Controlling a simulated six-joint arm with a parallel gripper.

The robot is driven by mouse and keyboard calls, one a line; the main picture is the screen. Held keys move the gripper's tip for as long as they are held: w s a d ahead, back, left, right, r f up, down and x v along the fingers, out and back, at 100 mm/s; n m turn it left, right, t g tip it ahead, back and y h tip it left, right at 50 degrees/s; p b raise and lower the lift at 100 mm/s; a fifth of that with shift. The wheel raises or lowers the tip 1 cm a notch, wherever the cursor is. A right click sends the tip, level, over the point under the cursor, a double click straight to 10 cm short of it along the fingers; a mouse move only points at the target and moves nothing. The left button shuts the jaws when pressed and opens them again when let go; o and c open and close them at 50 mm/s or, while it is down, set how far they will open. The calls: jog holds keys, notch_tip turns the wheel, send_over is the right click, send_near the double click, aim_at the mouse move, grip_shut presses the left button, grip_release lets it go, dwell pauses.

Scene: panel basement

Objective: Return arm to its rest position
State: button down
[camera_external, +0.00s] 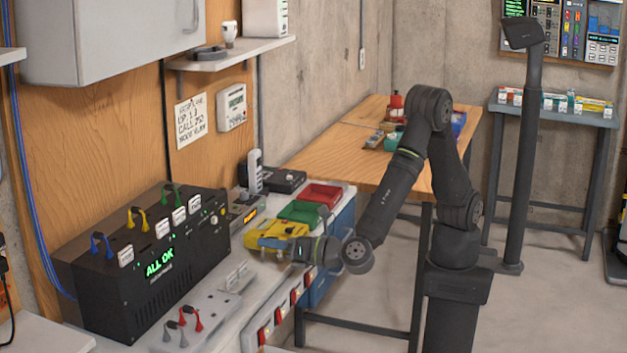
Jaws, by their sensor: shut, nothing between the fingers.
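My arm is black and stands on a dark pedestal at the right of the picture. It is bent at a high elbow and reaches down and left to the white bench. My gripper (283,246) is at the end of the wrist, low over the bench beside a yellow tray (277,230). It is shut with nothing seen in it. The fingertips are small and partly lost against the tray, so I cannot tell if they touch it.
A black box (150,265) with colored plugs and a green "ALL OK" display stands left on the white bench (255,290). Green (303,211) and red (321,194) trays lie behind the yellow one. A wooden table (345,150) stands behind. A dark post (527,150) rises at right.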

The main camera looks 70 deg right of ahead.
jog(key=shift+s+d+f+n+h, duration=0.1)
jog(key=shift+s+d+n+h, duration=0.15)
jog(key=shift+s+n, duration=0.45)
jog(key=shift+s+d+n+h, duration=0.1)
jog(key=shift+s+n+h, duration=0.25)
jog(key=shift+n, duration=0.55)
